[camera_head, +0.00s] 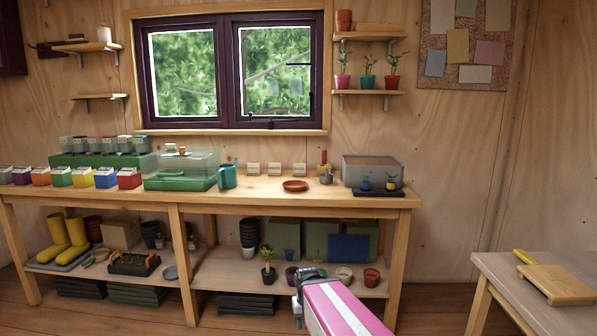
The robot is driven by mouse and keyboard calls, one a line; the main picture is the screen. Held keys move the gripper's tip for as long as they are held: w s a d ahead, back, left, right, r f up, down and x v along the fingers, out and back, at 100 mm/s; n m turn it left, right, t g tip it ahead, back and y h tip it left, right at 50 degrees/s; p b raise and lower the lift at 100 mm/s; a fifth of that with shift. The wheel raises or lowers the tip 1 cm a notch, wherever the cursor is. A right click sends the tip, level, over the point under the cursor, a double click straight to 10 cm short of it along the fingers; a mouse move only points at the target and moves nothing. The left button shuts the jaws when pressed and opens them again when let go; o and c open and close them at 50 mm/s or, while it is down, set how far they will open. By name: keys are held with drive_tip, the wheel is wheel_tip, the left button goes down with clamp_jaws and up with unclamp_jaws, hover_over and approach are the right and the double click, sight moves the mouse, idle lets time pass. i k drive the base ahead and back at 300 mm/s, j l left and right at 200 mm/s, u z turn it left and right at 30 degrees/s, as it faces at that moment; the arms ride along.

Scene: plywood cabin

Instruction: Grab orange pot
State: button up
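An orange-brown terracotta pot (371,277) stands upright on the bench's lower shelf, near its right end. Another pot of similar colour (343,20) stands on the upper wall shelf right of the window. My arm reaches in from the bottom of the view, with a pink and white link. My gripper (307,273) is at its far end, in front of the lower shelf and left of the lower terracotta pot in the picture. It appears small and dark, and its fingers are not clear. I see nothing held in it.
The long bench (260,192) holds seed boxes, a covered green tray (180,180), a watering can (227,176) and a red-brown saucer (295,186). Beside the lower pot are a pale bowl (344,274) and a potted plant (268,270). A table (500,275) stands at right.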

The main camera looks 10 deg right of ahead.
sight(371, 275)
drive_tip(key=i+z, duration=0.1)
drive_tip(key=z, duration=0.35)
drive_tip(key=j+z, duration=0.15)
drive_tip(key=z, duration=0.25)
drive_tip(key=i+j+z, duration=0.1)
drive_tip(key=z, duration=0.35)
drive_tip(key=j+z, duration=0.15)
drive_tip(key=z, duration=0.3)
drive_tip(key=j+z, duration=0.15)
drive_tip(key=z, duration=0.3)
drive_tip(key=j+z, duration=0.2)
drive_tip(key=j, duration=0.35)
drive_tip(key=k+j+z, duration=0.1)
drive_tip(key=j+z, duration=0.15)
drive_tip(key=j, duration=0.25)
drive_tip(key=k+j+z, duration=0.2)
drive_tip(key=j, duration=0.8)
